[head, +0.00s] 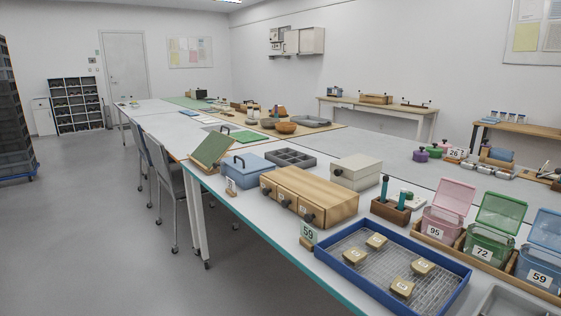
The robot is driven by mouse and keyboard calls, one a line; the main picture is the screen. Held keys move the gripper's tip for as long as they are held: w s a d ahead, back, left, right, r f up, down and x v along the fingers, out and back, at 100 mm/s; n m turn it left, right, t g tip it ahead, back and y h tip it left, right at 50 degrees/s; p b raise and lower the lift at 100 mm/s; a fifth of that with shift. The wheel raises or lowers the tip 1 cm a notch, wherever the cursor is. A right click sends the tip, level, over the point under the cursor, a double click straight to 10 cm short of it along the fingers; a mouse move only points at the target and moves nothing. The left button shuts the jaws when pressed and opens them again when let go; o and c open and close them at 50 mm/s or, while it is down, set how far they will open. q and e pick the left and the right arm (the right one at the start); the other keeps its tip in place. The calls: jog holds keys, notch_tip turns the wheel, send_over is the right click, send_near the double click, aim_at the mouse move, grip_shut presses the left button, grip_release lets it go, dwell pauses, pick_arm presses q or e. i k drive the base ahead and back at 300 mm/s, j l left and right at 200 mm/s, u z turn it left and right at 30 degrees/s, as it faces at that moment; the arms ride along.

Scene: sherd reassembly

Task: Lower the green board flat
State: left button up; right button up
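A green board (208,149) with a wooden edge stands tilted near the left edge of the long white table, behind a blue box with a dark handle (245,169). A flat green sheet (247,136) lies on the table farther back to its right. Another green mat (190,102) lies flat on the far tables. What props the tilted board is too small to tell. Neither of my grippers is in view.
A wooden drawer box (325,199), a grey divided tray (290,157) and a pale box (356,172) crowd the table right of the board. Grey chairs (168,180) stand along the left side; open floor (90,230) lies beyond.

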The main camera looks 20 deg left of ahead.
aim_at(216, 144)
jog(key=i+j+z, duration=0.1)
jog(key=j, duration=0.35)
jog(key=i+j+z, duration=0.15)
jog(key=j, duration=0.35)
jog(key=i+j+z, duration=0.1)
jog(key=j, duration=0.4)
jog(key=i+j+z, duration=0.1)
jog(key=j, duration=0.4)
jog(key=i+j+z, duration=0.1)
jog(key=j, duration=0.4)
jog(key=i, duration=0.1)
